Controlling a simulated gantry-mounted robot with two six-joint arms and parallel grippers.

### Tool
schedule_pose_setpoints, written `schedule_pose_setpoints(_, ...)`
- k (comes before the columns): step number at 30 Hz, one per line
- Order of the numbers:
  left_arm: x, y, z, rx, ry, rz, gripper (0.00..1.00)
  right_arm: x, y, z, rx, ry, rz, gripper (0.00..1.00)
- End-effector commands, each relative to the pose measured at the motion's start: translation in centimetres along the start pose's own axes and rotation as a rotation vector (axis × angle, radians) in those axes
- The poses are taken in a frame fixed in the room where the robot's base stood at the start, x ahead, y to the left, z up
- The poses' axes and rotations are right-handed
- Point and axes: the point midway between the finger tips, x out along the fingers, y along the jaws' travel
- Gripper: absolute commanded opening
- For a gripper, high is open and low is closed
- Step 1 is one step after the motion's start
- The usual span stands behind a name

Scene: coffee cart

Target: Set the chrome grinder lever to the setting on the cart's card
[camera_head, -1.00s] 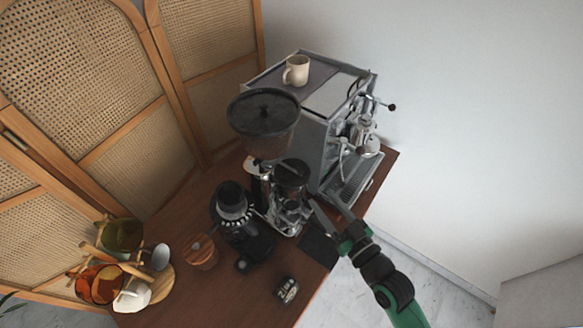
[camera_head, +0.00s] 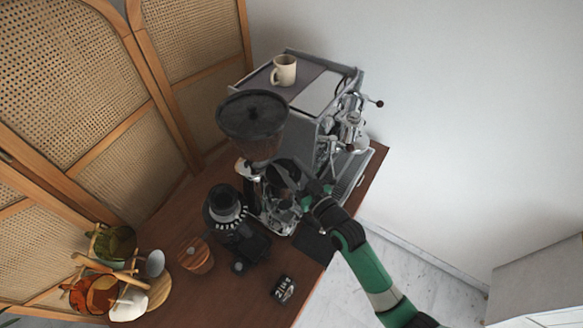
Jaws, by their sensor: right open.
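The chrome grinder (camera_head: 272,213) with its dark bean hopper (camera_head: 254,118) stands near the middle of the wooden cart. My right gripper (camera_head: 298,190) is open at the grinder's right side, close to its upper body. The lever cannot be made out; the gripper and the grinder body may hide it. A small dark card-like block (camera_head: 284,288) with pale markings sits near the cart's front edge; its markings are too small to read surely. My left gripper is not in view.
A black grinder (camera_head: 229,210) stands just left of the chrome one. The espresso machine (camera_head: 345,150), with a cream mug (camera_head: 284,70) on top, is behind right. A wooden canister (camera_head: 195,256) and a cup rack (camera_head: 159,287) stand left. A black mat (camera_head: 314,245) lies in front.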

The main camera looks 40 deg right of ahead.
Motion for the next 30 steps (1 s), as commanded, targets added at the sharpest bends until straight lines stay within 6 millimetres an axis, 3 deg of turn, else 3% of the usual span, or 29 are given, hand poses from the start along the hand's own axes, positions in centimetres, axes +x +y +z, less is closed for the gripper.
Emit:
schedule_pose_setpoints(3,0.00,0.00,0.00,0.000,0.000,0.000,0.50,-0.03,-0.01,0.00,0.000,0.000,0.000,0.52)
schedule_pose_setpoints(12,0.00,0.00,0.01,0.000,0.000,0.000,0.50,-0.06,0.00,-0.01,0.000,0.000,0.000,0.00)
schedule_pose_setpoints(30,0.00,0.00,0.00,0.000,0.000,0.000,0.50,-0.07,0.00,-0.02,0.000,0.001,0.000,0.00)
